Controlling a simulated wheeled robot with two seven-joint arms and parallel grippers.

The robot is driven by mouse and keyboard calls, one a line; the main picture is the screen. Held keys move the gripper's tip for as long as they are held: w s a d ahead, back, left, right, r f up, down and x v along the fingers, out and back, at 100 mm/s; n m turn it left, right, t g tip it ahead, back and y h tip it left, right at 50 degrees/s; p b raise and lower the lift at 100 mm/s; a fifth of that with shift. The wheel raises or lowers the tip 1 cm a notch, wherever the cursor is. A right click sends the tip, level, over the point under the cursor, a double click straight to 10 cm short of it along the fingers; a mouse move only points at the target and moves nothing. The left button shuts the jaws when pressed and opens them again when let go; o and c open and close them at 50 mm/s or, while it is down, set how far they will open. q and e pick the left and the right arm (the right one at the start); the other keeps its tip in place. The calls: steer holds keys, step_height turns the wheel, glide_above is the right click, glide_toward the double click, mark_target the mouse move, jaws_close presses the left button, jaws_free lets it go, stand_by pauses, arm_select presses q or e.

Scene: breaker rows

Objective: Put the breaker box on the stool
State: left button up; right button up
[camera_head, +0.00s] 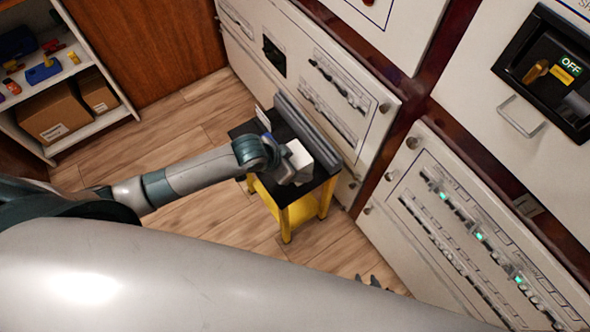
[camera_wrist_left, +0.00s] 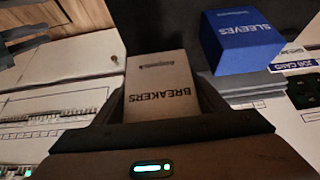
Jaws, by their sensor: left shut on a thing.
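The breaker box (camera_wrist_left: 160,85), a pale carton marked BREAKERS, sits between the fingers of my left gripper (camera_wrist_left: 165,112) in the left wrist view. In the head view, my left gripper (camera_head: 290,168) is shut on the pale breaker box (camera_head: 300,157), over the stool's black top. I cannot tell whether the box touches it. The stool (camera_head: 325,172) has yellow legs and stands against the white cabinets. My right gripper (camera_head: 369,282) shows only as dark fingertips past my large arm link; its opening is unclear.
A blue box marked SLEEVES (camera_wrist_left: 240,40) stands beside the breaker box in the left wrist view, near a white card (camera_wrist_left: 302,60). Breaker panels (camera_head: 470,235) line the right. A shelf with cardboard boxes (camera_head: 55,112) stands at left. The wooden floor between is clear.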

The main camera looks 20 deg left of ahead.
arm_select(q)
steer(key=shift+w+a, duration=0.1)
steer(key=shift+a, duration=0.05)
steer(key=shift+f, duration=2)
steer(key=shift+f, duration=0.15)
steer(key=o, duration=1.5)
steer(key=shift+c, duration=0.2)
steer(key=v, duration=1.2)
